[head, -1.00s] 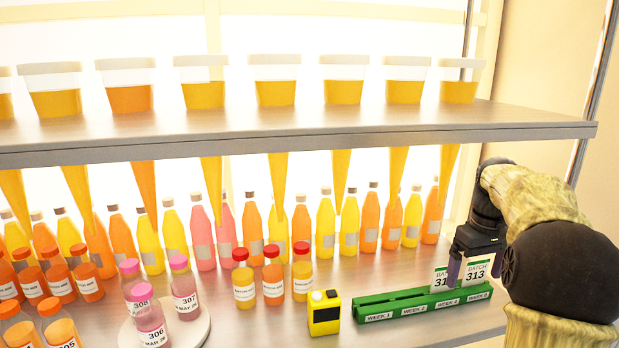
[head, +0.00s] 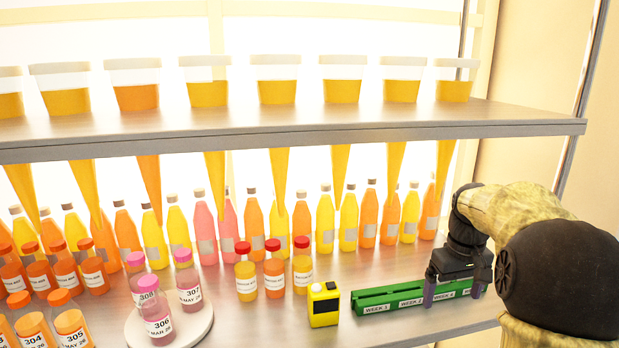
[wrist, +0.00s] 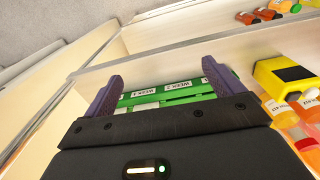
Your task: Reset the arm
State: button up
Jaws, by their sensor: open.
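My gripper (head: 453,294) is at the right of the lower shelf, its purple fingers spread apart with nothing visibly held between them. It is in front of the right part of a green rack (head: 376,296) with week labels and hides that part. In the wrist view the rack (wrist: 205,92) shows beyond and between the open fingers of my gripper (wrist: 163,88). The batch cards are not visible in the head view now. Thin white edges in the rack in the wrist view may be cards; I cannot tell.
A yellow device (head: 323,305) stands left of the rack; it also shows in the wrist view (wrist: 285,76). Red-capped bottles (head: 274,270) and a round white stand (head: 197,325) with pink-capped bottles are further left. The upper shelf (head: 300,128) with cups overhangs.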

jog(key=s+a+f+m+t, duration=0.1)
jog(key=s+a+f+t, duration=0.1)
jog(key=s+a+f, duration=1.1)
jog(key=s+a, duration=0.1)
jog(key=s, duration=0.2)
jog(key=shift+s+a+f+m, duration=0.15)
jog(key=shift+s+f+m, duration=0.05)
jog(key=shift+s+m, duration=0.2)
dwell(0.8)
